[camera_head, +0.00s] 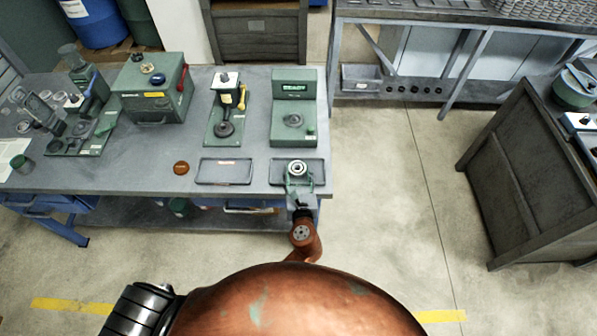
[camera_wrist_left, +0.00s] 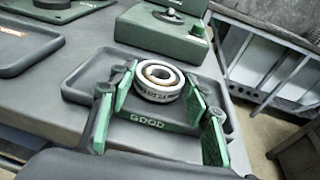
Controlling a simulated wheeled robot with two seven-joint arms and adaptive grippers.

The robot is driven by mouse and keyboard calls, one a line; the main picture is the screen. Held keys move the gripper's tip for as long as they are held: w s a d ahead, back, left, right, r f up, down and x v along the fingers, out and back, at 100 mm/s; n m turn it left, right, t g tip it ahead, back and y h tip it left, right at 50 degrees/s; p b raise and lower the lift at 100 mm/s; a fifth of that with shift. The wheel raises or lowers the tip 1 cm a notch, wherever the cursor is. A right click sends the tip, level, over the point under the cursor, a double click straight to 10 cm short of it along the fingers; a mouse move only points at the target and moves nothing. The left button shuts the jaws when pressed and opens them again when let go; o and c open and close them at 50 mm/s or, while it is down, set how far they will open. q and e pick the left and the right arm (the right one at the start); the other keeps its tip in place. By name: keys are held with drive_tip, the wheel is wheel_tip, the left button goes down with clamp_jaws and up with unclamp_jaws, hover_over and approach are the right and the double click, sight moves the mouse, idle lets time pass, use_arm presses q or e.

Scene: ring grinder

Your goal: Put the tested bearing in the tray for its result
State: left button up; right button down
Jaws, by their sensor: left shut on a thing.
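The bearing (camera_head: 297,167), a silvery ring with a brass-toned inner part, is between the green-padded fingers of my left gripper (camera_head: 298,181). In the left wrist view the bearing (camera_wrist_left: 160,80) shows upright-faced, its open side up, and the gripper (camera_wrist_left: 158,92) is shut on it. Both are over the dark tray (camera_head: 320,164) lettered GOOD, which also shows in the left wrist view (camera_wrist_left: 78,80). I cannot tell whether the bearing touches the tray floor. A second tray (camera_head: 224,180) with a reddish label lies empty to the left. My right gripper is not in view.
A green tester (camera_head: 294,108) with a lit display stands just behind the GOOD tray. A green press-like device (camera_head: 228,108) and a green box with a red lever (camera_head: 153,92) stand further left. A brown disc (camera_head: 181,168) lies beside the empty tray. The table's right edge is close.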

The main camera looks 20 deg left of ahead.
use_arm(q)
drive_tip(key=o, duration=1.5)
drive_tip(key=shift+r, duration=0.1)
drive_tip(key=shift+r, duration=0.2)
drive_tip(key=r+v, duration=0.1)
drive_tip(key=v, duration=1.1)
wheel_tip(320, 180, down, 29)
drive_tip(key=s+a+n+g+h, duration=0.2)
drive_tip(key=n+g+h, duration=0.1)
drive_tip(key=n+g, duration=0.2)
drive_tip(key=s+a+f+n+g+h, duration=0.1)
drive_tip(key=s+a+f+n+g, duration=0.2)
drive_tip(key=s+f, duration=0.5)
drive_tip(key=s+a+f+n+g, duration=0.2)
drive_tip(key=s+a+f+n, duration=0.25)
drive_tip(key=f, duration=0.75)
drive_tip(key=s+a+f+n+g, duration=0.1)
drive_tip(key=s+a+f+n, duration=0.2)
drive_tip(key=s+n, duration=0.3)
drive_tip(key=s+a+f+n+g+h, duration=0.1)
drive_tip(key=s+a+f+n, duration=0.3)
drive_tip(key=s, duration=0.9)
drive_tip(key=s+a+f+n+g, duration=0.1)
drive_tip(key=s+a+f+n, duration=0.3)
drive_tip(key=s+f+n, duration=0.3)
drive_tip(key=s+n+p, duration=0.1)
drive_tip(key=s, duration=0.2)
drive_tip(key=shift+a+g, duration=0.25)
drive_tip(key=shift+g, duration=0.15)
